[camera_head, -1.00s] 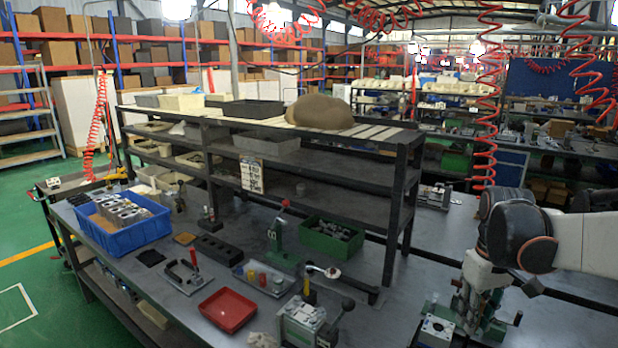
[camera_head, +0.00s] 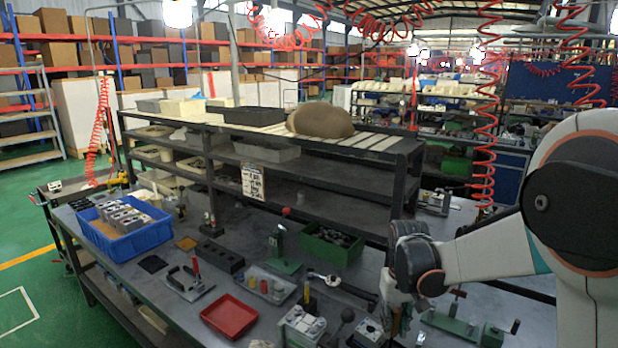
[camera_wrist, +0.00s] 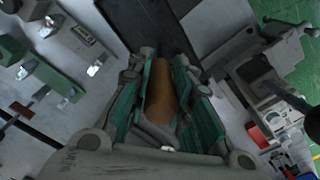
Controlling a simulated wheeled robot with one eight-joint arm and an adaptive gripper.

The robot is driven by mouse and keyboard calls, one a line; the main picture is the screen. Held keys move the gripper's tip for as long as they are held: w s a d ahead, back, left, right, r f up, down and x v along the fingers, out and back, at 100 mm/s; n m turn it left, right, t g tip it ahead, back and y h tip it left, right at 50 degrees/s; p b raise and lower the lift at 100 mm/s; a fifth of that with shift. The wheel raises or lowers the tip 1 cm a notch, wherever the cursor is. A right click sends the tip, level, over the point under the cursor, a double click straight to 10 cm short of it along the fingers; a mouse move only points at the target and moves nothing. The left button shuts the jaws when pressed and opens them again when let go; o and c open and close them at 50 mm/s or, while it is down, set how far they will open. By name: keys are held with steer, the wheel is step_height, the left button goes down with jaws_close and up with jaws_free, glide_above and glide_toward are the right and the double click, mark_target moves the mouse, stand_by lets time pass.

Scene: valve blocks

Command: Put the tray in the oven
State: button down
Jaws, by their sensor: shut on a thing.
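My gripper (camera_head: 399,318) is low over the right part of the workbench, partly cut by the lower frame edge. In the wrist view its green-padded fingers (camera_wrist: 163,90) are shut on a brown, rounded, handle-like thing (camera_wrist: 160,92). I cannot tell what it belongs to. A small red tray (camera_head: 229,317) lies empty on the bench, left of my gripper and apart from it. A blue tray (camera_head: 122,247) at the bench's left holds several metal blocks. I see no oven.
A grey clamp device (camera_head: 303,326) stands just left of my gripper. A green bin (camera_head: 332,243) with parts is behind. A dark shelf rack (camera_head: 300,184) bounds the bench's back. A green-based fixture (camera_head: 448,326) stands to the right.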

steer(key=shift+a+f, duration=0.25)
steer(key=shift+f, duration=0.05)
steer(key=s+f, duration=0.1)
steer(key=f, duration=0.1)
steer(key=s+f, duration=0.4)
steer(key=shift+f, duration=0.3)
stand_by(0.5)
